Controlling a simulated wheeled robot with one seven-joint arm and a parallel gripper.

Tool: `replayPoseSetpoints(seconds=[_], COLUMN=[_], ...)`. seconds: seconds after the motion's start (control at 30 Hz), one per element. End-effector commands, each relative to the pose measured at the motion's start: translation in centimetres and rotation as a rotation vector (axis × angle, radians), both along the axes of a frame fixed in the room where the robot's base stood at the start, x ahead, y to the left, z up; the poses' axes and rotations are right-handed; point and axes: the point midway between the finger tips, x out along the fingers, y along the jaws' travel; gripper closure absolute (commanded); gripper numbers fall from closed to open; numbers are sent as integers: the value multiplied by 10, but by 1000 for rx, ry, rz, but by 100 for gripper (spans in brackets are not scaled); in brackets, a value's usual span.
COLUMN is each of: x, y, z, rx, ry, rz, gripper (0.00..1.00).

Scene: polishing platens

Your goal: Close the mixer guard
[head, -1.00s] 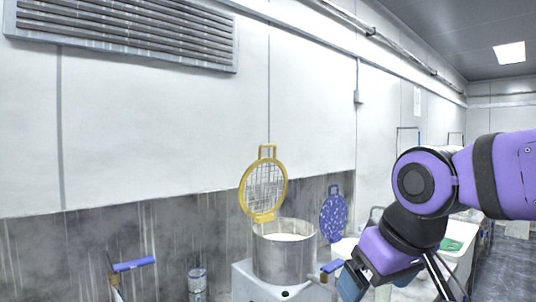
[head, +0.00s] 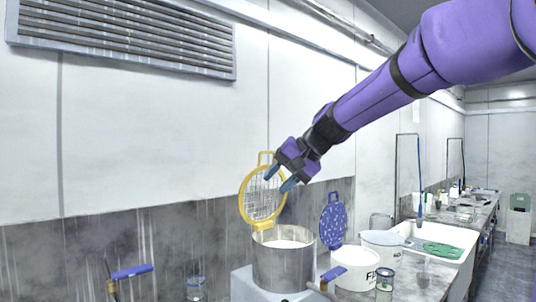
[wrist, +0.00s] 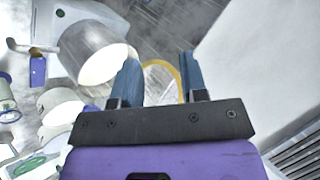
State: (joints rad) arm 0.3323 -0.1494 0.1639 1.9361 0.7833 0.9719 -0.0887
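The mixer guard (head: 246,207) is a round yellow frame with wire mesh and a handle loop on top. It stands raised, tilted up at the back of the steel mixer bowl (head: 283,266), which is open and holds white contents. My gripper (head: 280,184) is in front of the guard's upper right part in the head view and hides some of it. Its blue fingers are apart with nothing seen held. In the wrist view, part of the yellow guard (wrist: 163,64) shows between and beyond the fingers (wrist: 161,82); whether they touch it I cannot tell. The bowl (wrist: 99,54) is left of the fingers.
A blue speckled round lid (head: 333,220) stands upright right of the bowl, behind a white tub (head: 355,268). A blue handle (head: 332,273) sticks out at the bowl's front right. A sink (head: 440,238) with a green item lies farther right. The wall is close behind the guard.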

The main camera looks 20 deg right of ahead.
Motion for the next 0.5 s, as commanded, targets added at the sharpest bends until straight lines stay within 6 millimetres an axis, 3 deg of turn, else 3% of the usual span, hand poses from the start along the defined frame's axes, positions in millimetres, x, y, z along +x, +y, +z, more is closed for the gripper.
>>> replayPoseSetpoints(seconds=[0.1, 0.27, 0.5], x=[52, 116, 197], y=[-17, -47, -115], z=[12, 29, 49], rx=[132, 318, 593], ry=[-23, -70, -166], rz=[-40, -94, -177], gripper=[60, 60, 60])
